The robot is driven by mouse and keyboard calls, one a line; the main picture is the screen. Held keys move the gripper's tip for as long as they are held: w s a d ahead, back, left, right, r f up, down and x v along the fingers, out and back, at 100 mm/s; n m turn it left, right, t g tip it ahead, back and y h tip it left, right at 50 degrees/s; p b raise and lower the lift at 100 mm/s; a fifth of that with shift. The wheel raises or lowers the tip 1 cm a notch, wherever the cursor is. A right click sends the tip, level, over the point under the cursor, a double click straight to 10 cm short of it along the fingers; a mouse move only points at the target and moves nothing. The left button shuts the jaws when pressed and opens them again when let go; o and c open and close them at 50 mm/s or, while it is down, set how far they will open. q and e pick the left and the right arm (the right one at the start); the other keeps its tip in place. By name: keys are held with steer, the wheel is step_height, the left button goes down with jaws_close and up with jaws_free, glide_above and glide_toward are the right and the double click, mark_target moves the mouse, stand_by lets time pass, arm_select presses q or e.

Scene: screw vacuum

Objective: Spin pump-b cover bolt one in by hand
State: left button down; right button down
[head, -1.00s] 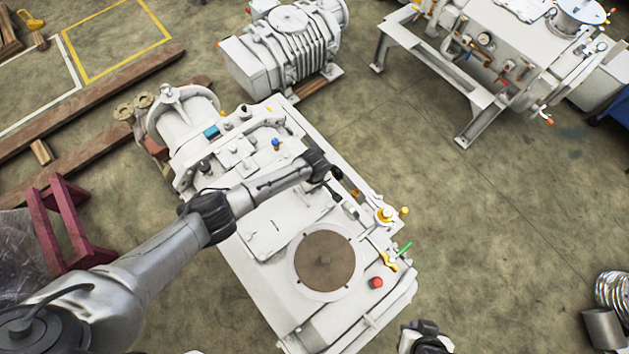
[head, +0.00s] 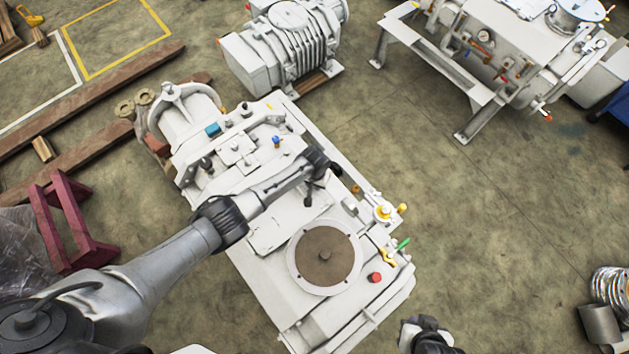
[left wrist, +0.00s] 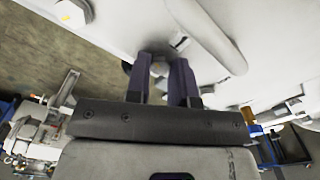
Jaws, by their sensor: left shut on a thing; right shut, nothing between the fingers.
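The pump (head: 262,230) is the large white machine in the middle of the head view. My left gripper (head: 318,190) is over its right long side, mostly hidden under my wrist there. In the left wrist view, the dark fingers of my left gripper (left wrist: 161,82) are shut on a small pale bolt head (left wrist: 159,68) against the white pump body. The bolt's shank and hole are hidden. My right gripper (head: 430,338) is shut and empty at the bottom edge of the head view, off the pump's lower right corner and partly cut off.
A round brown-centred flange (head: 325,257), a yellow fitting (head: 385,211), a green-handled valve (head: 403,244) and a red knob (head: 375,277) stand on the pump near my left arm. A ribbed machine (head: 290,45) stands behind.

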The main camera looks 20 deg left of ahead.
arm_select(q)
steer(key=m, duration=0.4)
steer(key=shift+m, duration=0.3)
steer(key=m, duration=0.3)
steer(key=shift+m, duration=0.3)
steer(key=m, duration=0.4)
steer(key=shift+m, duration=0.3)
steer(key=m+b, duration=0.1)
steer(key=m, duration=0.3)
steer(key=shift+m, duration=0.3)
steer(key=m+b, duration=0.1)
steer(key=m, duration=0.2)
steer(key=m+b, duration=0.1)
steer(key=m, duration=0.4)
steer(key=m+b, duration=0.1)
steer(key=m, duration=0.3)
steer(key=shift+b, duration=0.35)
steer(key=shift+d+r+m+b, duration=0.1)
steer(key=shift+m+b, duration=0.4)
steer(key=shift+m, duration=1)
